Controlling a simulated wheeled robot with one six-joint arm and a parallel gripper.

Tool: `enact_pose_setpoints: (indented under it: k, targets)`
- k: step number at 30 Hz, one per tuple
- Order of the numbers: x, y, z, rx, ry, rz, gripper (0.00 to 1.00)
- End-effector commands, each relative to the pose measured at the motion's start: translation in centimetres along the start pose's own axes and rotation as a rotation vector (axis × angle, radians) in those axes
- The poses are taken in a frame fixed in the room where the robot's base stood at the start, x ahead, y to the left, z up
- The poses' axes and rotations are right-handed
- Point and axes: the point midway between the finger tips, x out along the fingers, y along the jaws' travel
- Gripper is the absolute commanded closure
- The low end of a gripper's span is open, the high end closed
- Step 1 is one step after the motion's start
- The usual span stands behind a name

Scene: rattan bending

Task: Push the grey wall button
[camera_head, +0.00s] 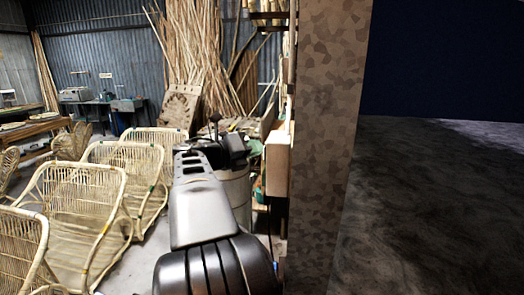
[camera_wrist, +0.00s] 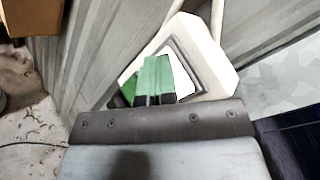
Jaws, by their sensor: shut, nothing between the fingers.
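In the wrist view, a cream angular housing (camera_wrist: 218,60) with a dark grey square frame (camera_wrist: 190,62) around a bright white face sits ahead of my gripper. It looks like the wall button unit, but I see no clearly grey button face. My gripper (camera_wrist: 153,78) is shut and empty, its green fingertips side by side in front of the housing. They hide its left and lower part. I cannot tell whether they touch it. In the head view my arm reaches forward along the left side of the patterned wall, and the button cannot be made out.
The patterned wall end (camera_head: 325,130) stands close to the right of my arm. A beige box (camera_head: 278,165) juts from its left side. Several rattan chairs (camera_head: 85,205) crowd the left. Cane poles (camera_head: 195,50) lean at the back. Dark floor (camera_head: 440,210) right of the wall is clear.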

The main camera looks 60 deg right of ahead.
Motion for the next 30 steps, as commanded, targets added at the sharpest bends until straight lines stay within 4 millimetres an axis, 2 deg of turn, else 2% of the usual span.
enact_pose_setpoints:
  k: [17,30]
  targets:
    - [-0.6,0.5,0.5,-0.001,-0.001,0.001,1.00]
    - [-3.6,2.3,2.8,-0.003,-0.001,0.002,1.00]
